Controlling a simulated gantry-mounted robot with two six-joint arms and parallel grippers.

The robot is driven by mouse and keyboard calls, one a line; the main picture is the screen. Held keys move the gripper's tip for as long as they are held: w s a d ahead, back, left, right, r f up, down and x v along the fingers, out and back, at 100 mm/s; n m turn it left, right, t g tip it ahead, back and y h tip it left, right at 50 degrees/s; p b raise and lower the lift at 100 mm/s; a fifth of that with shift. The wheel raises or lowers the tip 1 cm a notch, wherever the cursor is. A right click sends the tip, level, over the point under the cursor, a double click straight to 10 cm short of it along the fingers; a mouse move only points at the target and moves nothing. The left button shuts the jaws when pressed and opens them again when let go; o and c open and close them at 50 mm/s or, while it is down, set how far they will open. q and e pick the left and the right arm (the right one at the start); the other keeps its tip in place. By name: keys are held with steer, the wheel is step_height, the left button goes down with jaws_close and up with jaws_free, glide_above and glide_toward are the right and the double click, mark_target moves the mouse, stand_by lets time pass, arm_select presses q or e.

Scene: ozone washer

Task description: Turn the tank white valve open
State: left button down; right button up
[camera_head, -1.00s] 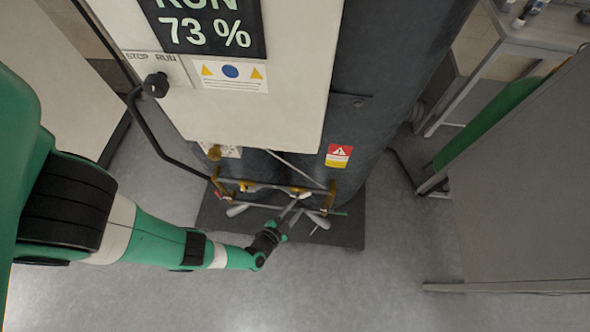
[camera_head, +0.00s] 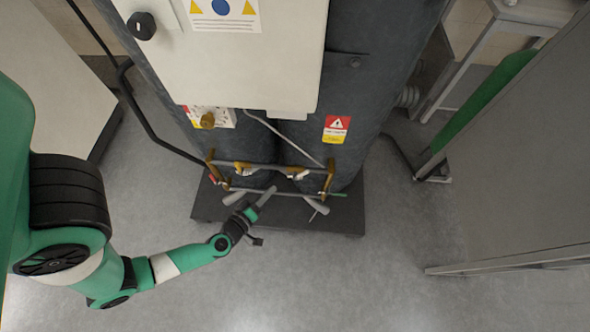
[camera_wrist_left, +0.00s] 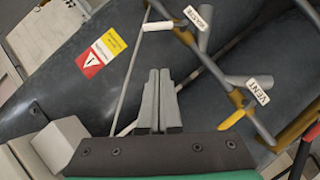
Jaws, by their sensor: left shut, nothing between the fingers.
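My left gripper (camera_head: 268,193) is shut and empty, just in front of the pipe frame at the foot of the dark tanks. Its closed fingers (camera_wrist_left: 160,78) point toward the piping in the left wrist view. A small white handle (camera_wrist_left: 157,26) shows beyond the fingertips, apart from them; it may be the tank white valve. A small white part (camera_head: 300,175) also sits on the pipe frame in the head view; I cannot tell whether it is the same one. A yellow handle (camera_wrist_left: 232,120) is right of the fingers, near the VENT tag (camera_wrist_left: 257,91). My right gripper is not in view.
The dark tanks (camera_head: 375,60) stand on a black base plate (camera_head: 345,222), with a white control cabinet (camera_head: 240,65) in front. A thin grey pipe (camera_head: 280,135) slants down to the pipe frame (camera_head: 270,165). Grey floor (camera_head: 330,285) is clear in front. A grey panel (camera_head: 520,170) stands right.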

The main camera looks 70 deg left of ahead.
mark_target(295, 177)
arm_select(q)
steer(key=b+x, duration=0.1)
steer(key=x, duration=0.3)
steer(key=d+f+b+x, duration=0.1)
steer(key=b+x, duration=0.1)
steer(key=x, duration=0.2)
steer(key=w+d+b+x, duration=0.1)
steer(key=x, duration=0.3)
steer(key=shift+w+f+b, duration=0.25)
steer(key=shift+b, duration=0.05)
